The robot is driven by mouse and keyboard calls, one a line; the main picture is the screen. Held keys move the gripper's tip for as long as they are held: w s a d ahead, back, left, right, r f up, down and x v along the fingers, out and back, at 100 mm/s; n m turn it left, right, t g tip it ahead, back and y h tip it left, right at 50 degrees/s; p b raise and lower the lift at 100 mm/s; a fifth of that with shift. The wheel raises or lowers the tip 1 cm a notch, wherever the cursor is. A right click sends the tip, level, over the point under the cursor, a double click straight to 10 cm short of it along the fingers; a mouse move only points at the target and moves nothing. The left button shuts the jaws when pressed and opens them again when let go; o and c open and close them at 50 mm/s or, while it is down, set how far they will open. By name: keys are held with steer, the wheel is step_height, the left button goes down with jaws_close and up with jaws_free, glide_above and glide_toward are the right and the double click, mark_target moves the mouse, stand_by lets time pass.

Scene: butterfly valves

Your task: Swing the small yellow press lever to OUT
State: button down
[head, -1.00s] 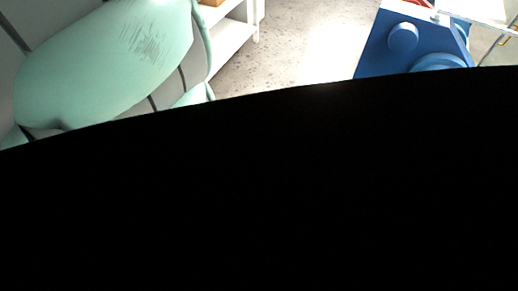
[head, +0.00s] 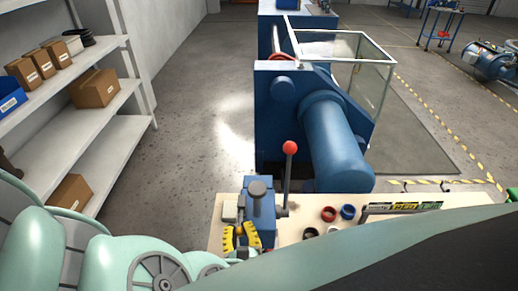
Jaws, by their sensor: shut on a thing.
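The press (head: 260,208) is a small blue machine on the workbench at the lower middle of the head view. A dark lever with a red ball knob (head: 290,147) stands upright on its right side. Small yellow parts with dark marks (head: 250,236) show low at its front left; the small yellow lever is among them, and I cannot read any IN or OUT label. My pale green arm comes in from the lower left and ends at these parts. My gripper (head: 241,250) is small and partly hidden there, shut at the yellow lever; its fingertips are hard to make out.
The workbench (head: 293,228) holds red, black and blue rings (head: 328,213) and a labelled strip right of the press. A large blue machine (head: 330,135) with a clear guard stands behind. Shelves with boxes (head: 95,88) line the left. Open floor lies between.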

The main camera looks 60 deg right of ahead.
steer(key=shift+s+r, duration=0.1)
steer(key=shift+r, duration=0.25)
steer(key=c, duration=1.3)
jaws_free()
steer(key=shift+c, duration=0.2)
steer(key=o, duration=0.5)
steer(key=shift+f, duration=0.25)
steer(key=shift+o, duration=0.2)
steer(key=shift+a, duration=0.1)
steer(key=v, duration=1.2)
